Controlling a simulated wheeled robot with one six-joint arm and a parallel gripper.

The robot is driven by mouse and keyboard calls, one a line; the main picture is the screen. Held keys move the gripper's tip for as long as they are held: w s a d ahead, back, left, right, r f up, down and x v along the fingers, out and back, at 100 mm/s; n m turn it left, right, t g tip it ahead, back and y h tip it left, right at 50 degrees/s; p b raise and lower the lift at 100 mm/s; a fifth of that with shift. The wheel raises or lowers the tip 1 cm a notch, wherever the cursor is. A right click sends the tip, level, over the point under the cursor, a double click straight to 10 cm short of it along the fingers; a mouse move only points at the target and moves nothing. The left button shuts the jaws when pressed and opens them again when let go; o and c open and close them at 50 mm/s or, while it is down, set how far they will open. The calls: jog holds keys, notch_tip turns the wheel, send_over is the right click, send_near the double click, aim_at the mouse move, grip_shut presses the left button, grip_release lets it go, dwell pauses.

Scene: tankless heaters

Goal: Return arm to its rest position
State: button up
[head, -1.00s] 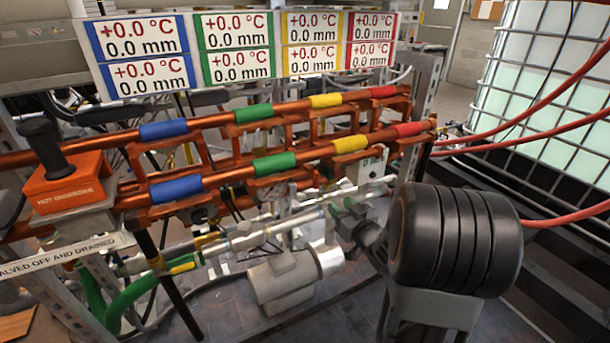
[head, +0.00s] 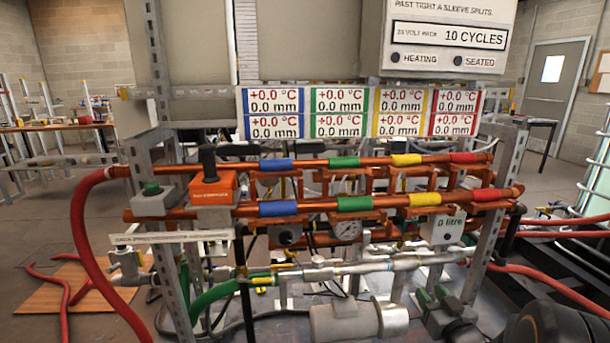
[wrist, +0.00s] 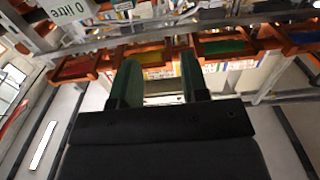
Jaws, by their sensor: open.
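My gripper (head: 434,296) is low at the right in the head view, in front of the pipe rack and right of a silver cylinder. In the wrist view my gripper (wrist: 160,82) shows two green fingers spread apart with nothing between them. It points up toward the underside of the rack. My dark arm shows at the lower right of the head view. It is cut off by the frame edge.
Copper pipes (head: 375,205) with coloured sleeves run across the rack near my gripper. A white "0 litre" box (head: 449,226) is just above. An orange block (head: 212,187) with a black handle sits left. Red hoses (head: 86,232) hang at both sides.

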jog(key=s+a+r+m+g+h+p, duration=0.1)
jog(key=r+g+h+p, duration=0.1)
jog(key=r+p, duration=0.4)
jog(key=s+a+r+g+h+p, duration=0.1)
jog(key=a+r+g+p, duration=0.15)
jog(key=r+p, duration=0.25)
jog(key=s+a+r+m+g+h+p, duration=0.1)
jog(key=s+r+g+h+p, duration=0.15)
jog(key=r+p, duration=0.35)
jog(key=s+a+r+g+y+p, duration=0.3)
jog(key=s+a+r+g+p, duration=0.4)
jog(key=s, duration=0.5)
notch_tip(320, 180, up, 2)
jog(key=shift+s+a+r+n+p, duration=0.15)
jog(key=shift+a+n+p, duration=0.25)
jog(key=shift+a+p, duration=0.8)
